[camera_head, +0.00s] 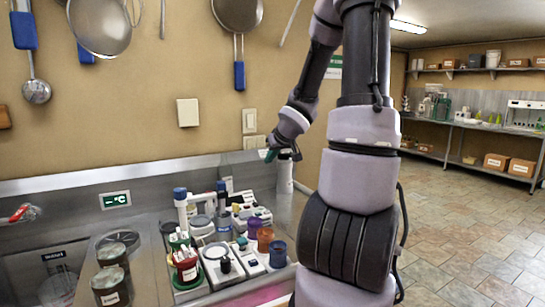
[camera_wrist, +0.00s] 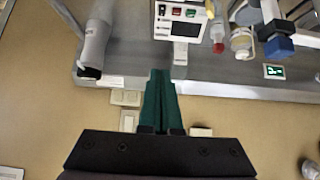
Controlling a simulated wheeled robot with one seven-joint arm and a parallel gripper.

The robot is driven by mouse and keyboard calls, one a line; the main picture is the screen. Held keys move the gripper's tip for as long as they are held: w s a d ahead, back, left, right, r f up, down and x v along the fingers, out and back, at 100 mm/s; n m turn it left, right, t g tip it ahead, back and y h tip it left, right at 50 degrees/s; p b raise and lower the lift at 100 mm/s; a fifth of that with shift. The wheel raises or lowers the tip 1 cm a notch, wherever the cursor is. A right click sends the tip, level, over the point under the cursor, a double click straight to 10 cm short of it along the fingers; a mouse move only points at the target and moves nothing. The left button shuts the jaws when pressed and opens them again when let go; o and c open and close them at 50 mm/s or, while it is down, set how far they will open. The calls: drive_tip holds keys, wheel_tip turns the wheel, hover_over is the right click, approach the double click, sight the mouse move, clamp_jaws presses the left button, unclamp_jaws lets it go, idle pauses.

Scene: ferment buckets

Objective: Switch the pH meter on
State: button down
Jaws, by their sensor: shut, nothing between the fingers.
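In the wrist view a white device (camera_wrist: 181,22) with a red button, a green button and a dark panel stands at the top, on the metal counter. It may be the pH meter; I cannot read a label. In the head view a white instrument with a keypad (camera_head: 250,213) stands at the back of the counter and may be the same device. My gripper (camera_wrist: 160,74) has its green fingers shut together, empty. They point toward the counter, just short of the device and apart from it. In the head view my gripper (camera_head: 271,155) is above the counter's back, near the wall.
A white-grey cylinder (camera_head: 284,175) stands right of the instruments. Cups, jars and small devices crowd the counter; a blue jar (camera_head: 278,254) is at the front right. A sink (camera_head: 40,270) lies left. Wall switches (camera_head: 249,121) are close to my arm.

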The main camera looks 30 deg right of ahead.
drive_tip(key=shift+v, duration=1)
drive_tip(key=shift+s+f, duration=0.1)
drive_tip(key=shift+s, duration=0.05)
